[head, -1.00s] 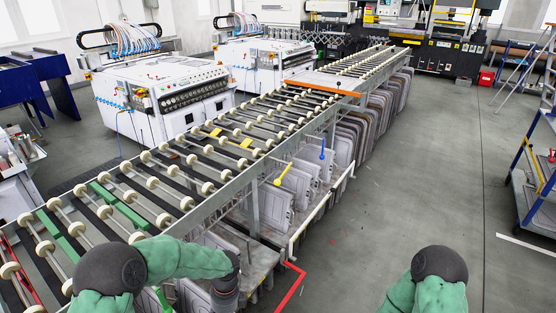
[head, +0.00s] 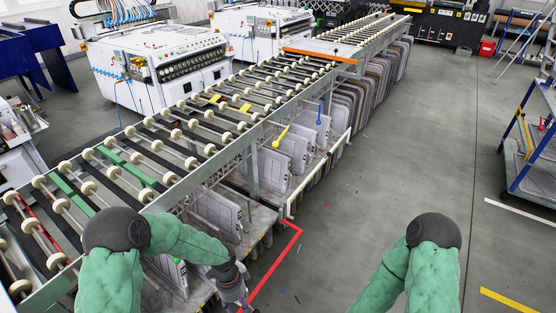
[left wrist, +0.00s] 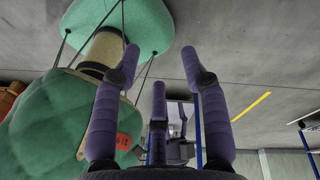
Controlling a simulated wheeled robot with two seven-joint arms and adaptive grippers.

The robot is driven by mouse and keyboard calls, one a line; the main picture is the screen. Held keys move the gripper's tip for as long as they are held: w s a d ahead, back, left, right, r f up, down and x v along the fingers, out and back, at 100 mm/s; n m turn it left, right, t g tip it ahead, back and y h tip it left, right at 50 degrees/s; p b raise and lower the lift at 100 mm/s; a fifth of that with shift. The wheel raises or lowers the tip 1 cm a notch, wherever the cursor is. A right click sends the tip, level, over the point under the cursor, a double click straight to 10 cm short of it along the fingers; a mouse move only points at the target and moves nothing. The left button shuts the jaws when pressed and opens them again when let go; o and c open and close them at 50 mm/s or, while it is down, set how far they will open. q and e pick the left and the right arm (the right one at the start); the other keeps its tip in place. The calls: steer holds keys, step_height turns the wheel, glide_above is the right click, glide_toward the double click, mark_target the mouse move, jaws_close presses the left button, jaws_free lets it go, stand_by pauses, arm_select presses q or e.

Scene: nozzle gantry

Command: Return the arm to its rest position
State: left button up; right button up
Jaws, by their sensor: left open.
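My left arm (head: 150,245) comes in from the lower left in its green sleeve, bent at the elbow. Its forearm reaches right and ends in the dark wrist (head: 232,280) at the bottom edge, beside the red floor line. In the left wrist view my left gripper (left wrist: 161,60) has its purple fingers spread apart, with nothing between them. My right arm (head: 425,265) shows at the lower right with its dark elbow cap up. Its gripper is outside both views.
A roller conveyor (head: 190,125) runs diagonally on the left, with grey panels (head: 215,212) racked beneath. White machines (head: 160,65) stand behind it. A blue-framed cart (head: 530,150) is at the right. The floor (head: 400,140) between is clear.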

arm_select(q)
steer(key=s+d+f+n+t+h+p, duration=0.1)
steer(key=s+f+n, duration=0.2)
steer(key=s+n, duration=0.3)
steer(key=s+d+f+n+t+h+p, duration=0.1)
steer(key=s+n, duration=0.5)
steer(key=n, duration=0.9)
step_height(320, 180, down, 2)
steer(key=shift+s+d+f+h, duration=0.1)
steer(key=shift+s+d+h, duration=0.3)
steer(key=shift+d, duration=0.1)
